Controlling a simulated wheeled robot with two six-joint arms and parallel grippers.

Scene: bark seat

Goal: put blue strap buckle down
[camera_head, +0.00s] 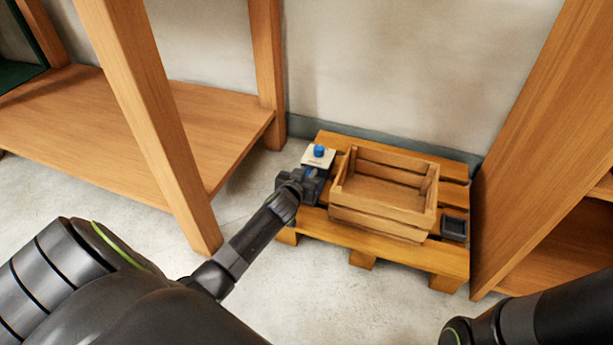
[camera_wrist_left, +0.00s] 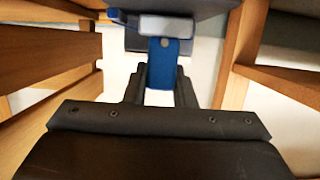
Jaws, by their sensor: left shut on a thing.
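My left gripper (camera_head: 310,181) is over the left side of a wooden pallet (camera_head: 362,258), just left of a slatted crate. It is shut on the blue strap buckle (camera_wrist_left: 163,66). The buckle sits between the two fingers in the left wrist view, with a grey metal part at its far end. In the head view the gripper hides most of the buckle. I cannot tell whether the buckle touches the pallet. My right gripper is out of view; only a dark arm part shows at the lower right.
The empty wooden crate (camera_head: 382,219) stands on the pallet. A white block with a blue knob (camera_head: 319,151) is behind my left gripper. A small dark tray (camera_head: 454,229) is right of the crate. Wooden shelving (camera_head: 160,130) stands left, and a wooden panel (camera_head: 545,130) right.

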